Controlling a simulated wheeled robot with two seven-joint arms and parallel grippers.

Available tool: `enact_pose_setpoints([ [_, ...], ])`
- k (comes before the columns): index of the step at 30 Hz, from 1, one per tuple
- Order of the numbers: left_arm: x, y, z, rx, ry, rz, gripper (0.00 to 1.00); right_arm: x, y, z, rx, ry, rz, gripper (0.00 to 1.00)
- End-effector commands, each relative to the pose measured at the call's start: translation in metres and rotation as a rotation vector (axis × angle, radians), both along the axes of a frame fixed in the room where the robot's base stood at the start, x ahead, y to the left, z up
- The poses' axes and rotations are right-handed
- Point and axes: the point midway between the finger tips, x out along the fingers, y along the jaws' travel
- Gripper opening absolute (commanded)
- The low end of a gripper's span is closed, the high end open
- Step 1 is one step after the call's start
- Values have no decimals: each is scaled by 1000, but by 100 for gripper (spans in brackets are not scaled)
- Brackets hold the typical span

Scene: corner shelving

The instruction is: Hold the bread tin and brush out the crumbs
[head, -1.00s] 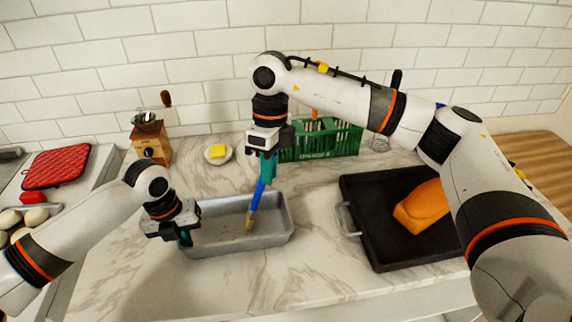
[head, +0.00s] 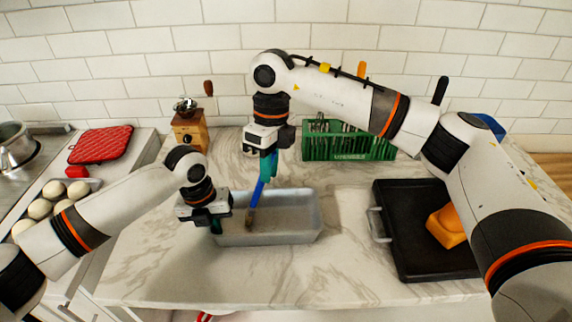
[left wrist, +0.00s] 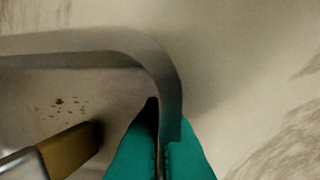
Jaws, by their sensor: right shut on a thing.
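The grey bread tin (head: 300,237) stands on the marble counter. My left gripper (head: 216,226) is at the tin's left end; in the left wrist view its teal fingers (left wrist: 160,150) are closed on either side of the tin's wall (left wrist: 168,85) near a corner. My right gripper (head: 267,166) is shut on the blue handle of a brush (head: 257,193), held tilted with its bristles down inside the tin. The bristles (left wrist: 70,146) show in the left wrist view near the crumbs (left wrist: 60,104) on the tin's floor. Bristle contact with the floor is unclear.
A green crate (head: 350,148) and a wooden grinder (head: 188,130) stand at the back. Rolls (head: 40,208) and a red mat (head: 100,145) are at left. Counter in front of the tin is clear.

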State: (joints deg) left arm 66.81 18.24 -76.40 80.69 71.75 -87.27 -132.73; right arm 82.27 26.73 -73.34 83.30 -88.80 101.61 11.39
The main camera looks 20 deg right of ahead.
Motion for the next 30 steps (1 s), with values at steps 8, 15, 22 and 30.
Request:
enact_pose_setpoints([
  [8, 0, 0, 0, 0, -1, 0, 0, 2, 9, -1, 0, 0, 0, 0],
  [15, 0, 0, 0, 0, -1, 0, 0, 2, 9, 3, 0, -1, 0, 0],
  [22, 0, 0, 0, 0, -1, 0, 0, 2, 9, 25, 1, -2, 0, 0],
  [30, 0, 0, 0, 0, 0, 0, 0, 2, 10, 53, 1, -3, 0, 0],
])
